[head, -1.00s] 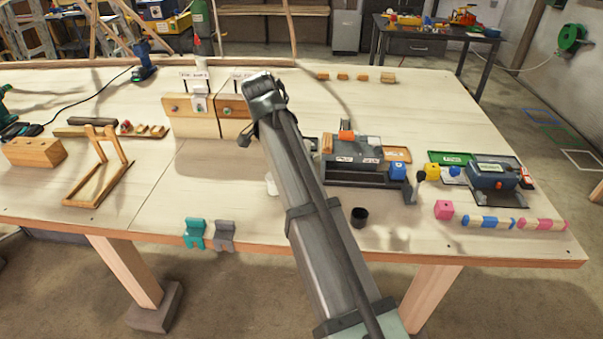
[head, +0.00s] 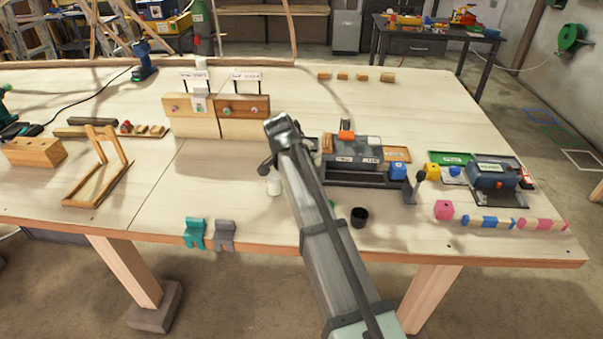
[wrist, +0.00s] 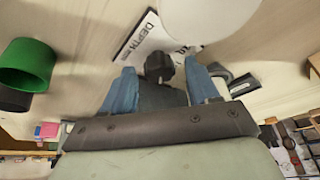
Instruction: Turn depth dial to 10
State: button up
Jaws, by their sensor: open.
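The depth dial (wrist: 159,66) shows in the wrist view as a dark knob beside a white card (wrist: 146,42) reading "DEPTH". My gripper (wrist: 160,76) has its two blue fingers apart, one on each side of the knob. I cannot tell whether either finger touches it. The dial's setting and any scale numbers are not readable. In the head view my arm covers the dial and the fingers.
A white round thing (wrist: 197,14) is close above the card in the wrist view, and a green cup (wrist: 27,64) stands left.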

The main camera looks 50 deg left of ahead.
jog(key=c, duration=1)
jog(key=shift+c, duration=0.2)
jog(key=shift+n, duration=0.4)
jog(key=n+y, duration=0.1)
jog(key=n, duration=0.1)
jog(key=shift+d+n+g, duration=0.15)
jog(key=shift+n+g, duration=0.15)
jog(key=shift+n, duration=0.1)
jog(key=shift+w+n+g+y, duration=0.1)
jog(key=shift+n+g+y, duration=0.45)
jog(key=shift+n, duration=1.25)
jog(key=shift+y, duration=0.25)
jog(key=o, duration=1)
